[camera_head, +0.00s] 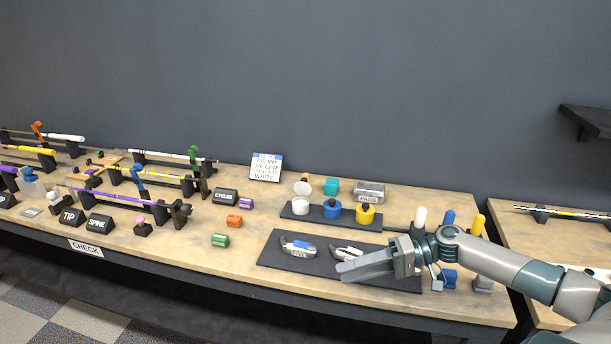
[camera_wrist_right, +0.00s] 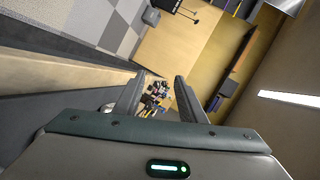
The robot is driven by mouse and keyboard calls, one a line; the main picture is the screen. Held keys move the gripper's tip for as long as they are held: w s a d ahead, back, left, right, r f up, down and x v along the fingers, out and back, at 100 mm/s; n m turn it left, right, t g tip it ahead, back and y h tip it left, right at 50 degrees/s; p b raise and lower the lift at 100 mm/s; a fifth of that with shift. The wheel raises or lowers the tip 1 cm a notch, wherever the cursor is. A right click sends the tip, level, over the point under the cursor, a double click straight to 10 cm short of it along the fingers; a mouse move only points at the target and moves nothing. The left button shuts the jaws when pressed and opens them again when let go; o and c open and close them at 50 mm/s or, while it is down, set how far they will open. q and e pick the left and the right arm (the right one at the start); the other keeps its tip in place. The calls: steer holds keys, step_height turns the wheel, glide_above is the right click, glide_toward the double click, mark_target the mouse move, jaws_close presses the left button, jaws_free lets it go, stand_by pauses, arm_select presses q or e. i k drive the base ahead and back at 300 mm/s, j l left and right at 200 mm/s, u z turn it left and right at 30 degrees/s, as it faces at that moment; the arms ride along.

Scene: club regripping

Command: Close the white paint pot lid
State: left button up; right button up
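The white paint pot (camera_head: 300,207) stands at the left end of a small dark tray (camera_head: 316,220). Its white lid (camera_head: 303,186) is open, tilted up behind the pot. My right gripper (camera_head: 343,272) is in front of the pots and to the right of the white one, above the dark mat, well apart from the lid. In the right wrist view its two fingers (camera_wrist_right: 156,88) are spread with nothing between them. My left gripper is not in view.
Blue (camera_head: 332,212) and yellow (camera_head: 365,214) pots stand to the right of the white pot. Tools lie on the dark mat (camera_head: 270,257) in front. Upright coloured handles (camera_head: 448,222) stand near my right arm.

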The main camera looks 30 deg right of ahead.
mark_target(302, 188)
steer(key=i+l, duration=0.4)
steer(key=l, duration=0.15)
steer(key=i+l, duration=0.8)
steer(key=l, duration=0.25)
